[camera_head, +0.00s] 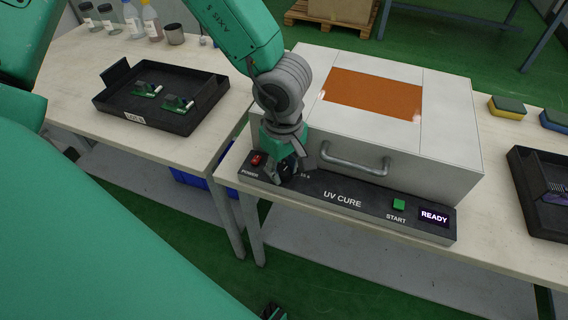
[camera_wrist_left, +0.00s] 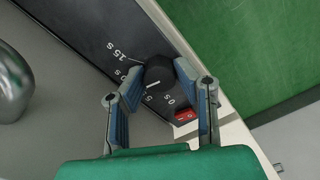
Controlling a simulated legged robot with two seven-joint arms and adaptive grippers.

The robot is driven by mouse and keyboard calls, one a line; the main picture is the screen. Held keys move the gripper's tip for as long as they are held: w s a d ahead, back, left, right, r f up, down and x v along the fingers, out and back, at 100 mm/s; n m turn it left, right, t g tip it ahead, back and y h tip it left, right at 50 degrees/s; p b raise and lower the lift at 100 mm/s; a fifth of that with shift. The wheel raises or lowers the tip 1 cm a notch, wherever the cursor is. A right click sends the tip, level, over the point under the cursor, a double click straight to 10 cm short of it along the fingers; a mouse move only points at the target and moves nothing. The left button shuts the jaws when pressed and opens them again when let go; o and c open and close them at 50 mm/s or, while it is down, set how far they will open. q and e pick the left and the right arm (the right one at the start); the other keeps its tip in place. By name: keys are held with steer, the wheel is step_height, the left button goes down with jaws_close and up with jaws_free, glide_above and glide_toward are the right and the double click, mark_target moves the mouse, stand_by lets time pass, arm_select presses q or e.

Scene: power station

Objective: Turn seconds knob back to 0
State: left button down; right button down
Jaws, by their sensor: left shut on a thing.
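The black seconds knob (camera_wrist_left: 158,74) sits on the dark front panel of the UV cure box, with a white pointer line and printed marks including 15 s and 0 s around it. The exact mark that the line points at is hard to tell. My left gripper (camera_wrist_left: 160,72) is shut on the knob, one finger on each side. In the head view my left gripper (camera_head: 287,170) reaches down over the panel's left end and mostly hides the knob. My right gripper cannot be made out.
The UV cure box (camera_head: 440,130) has a bar handle (camera_head: 355,163), a red power switch (camera_head: 257,160), a green start button (camera_head: 399,204) and a display reading READY (camera_head: 434,215). A black tray (camera_head: 180,122) with circuit boards lies on the left table. Sponges (camera_head: 507,107) lie at right.

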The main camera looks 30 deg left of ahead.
arm_select(q)
steer(key=n+p, duration=0.2)
steer(key=n, duration=0.1)
steer(key=shift+r+p, duration=0.15)
steer(key=shift+p, duration=0.25)
steer(key=shift+n+p, duration=1)
steer(key=shift+n, duration=0.7)
steer(key=shift+w, duration=0.1)
steer(key=c, duration=1.3)
jaws_free()
steer(key=shift+o, duration=0.2)
